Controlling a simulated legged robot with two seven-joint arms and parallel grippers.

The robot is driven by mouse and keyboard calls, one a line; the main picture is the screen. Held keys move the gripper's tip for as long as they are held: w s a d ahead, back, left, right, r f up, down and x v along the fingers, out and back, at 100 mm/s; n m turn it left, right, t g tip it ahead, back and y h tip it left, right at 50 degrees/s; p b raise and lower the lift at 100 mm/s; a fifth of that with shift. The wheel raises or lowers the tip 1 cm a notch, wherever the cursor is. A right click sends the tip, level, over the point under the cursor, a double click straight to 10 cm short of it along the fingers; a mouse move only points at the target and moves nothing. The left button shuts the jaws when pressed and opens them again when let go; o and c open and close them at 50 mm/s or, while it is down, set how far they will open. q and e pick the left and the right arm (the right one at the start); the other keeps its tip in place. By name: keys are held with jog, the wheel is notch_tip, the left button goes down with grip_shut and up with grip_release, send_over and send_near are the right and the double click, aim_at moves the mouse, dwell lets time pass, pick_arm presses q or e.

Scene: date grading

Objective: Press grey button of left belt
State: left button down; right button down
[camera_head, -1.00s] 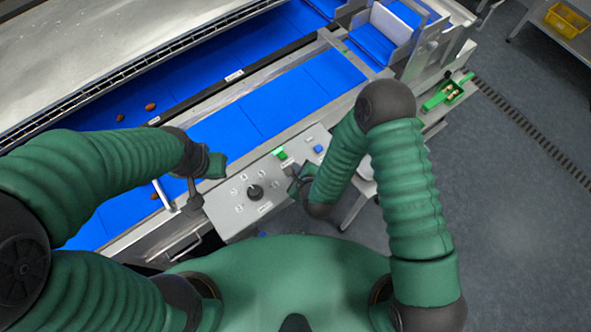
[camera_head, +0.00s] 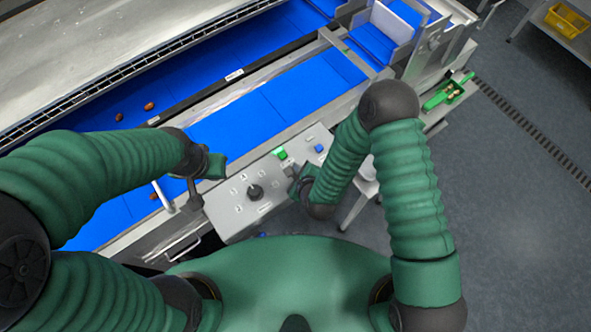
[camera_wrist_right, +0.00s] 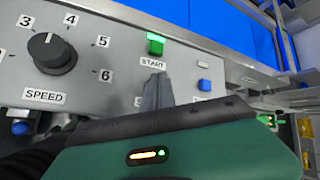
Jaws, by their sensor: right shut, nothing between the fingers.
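The left belt's control panel (camera_head: 228,211) shows in the head view, with a black speed dial (camera_head: 255,192), a green button (camera_head: 281,153) and a blue button (camera_head: 318,148). In the right wrist view, the green START button (camera_wrist_right: 156,44) is above my right gripper (camera_wrist_right: 157,88) and the blue button (camera_wrist_right: 204,86) is to its right. The right gripper is shut and empty, fingertips over the panel below the START label. They partly cover another label; I cannot make out a grey button, and contact is unclear. My left gripper (camera_head: 195,192) is left of the panel; its jaws are unclear.
The near blue belt (camera_head: 235,122) runs behind the panel. A farther belt (camera_head: 190,98) carries a few brown dates (camera_head: 149,106). A yellow crate (camera_head: 566,19) stands far right.

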jog(key=shift+f+b, duration=0.45)
jog(key=shift+f, duration=0.05)
dwell(0.3)
jog(key=shift+r, duration=0.1)
jog(key=shift+r+p, duration=0.65)
jog(key=shift+r, duration=0.15)
jog(key=shift+r, duration=0.1)
notch_tip(320, 180, up, 5)
jog(key=p, duration=0.4)
dwell(0.6)
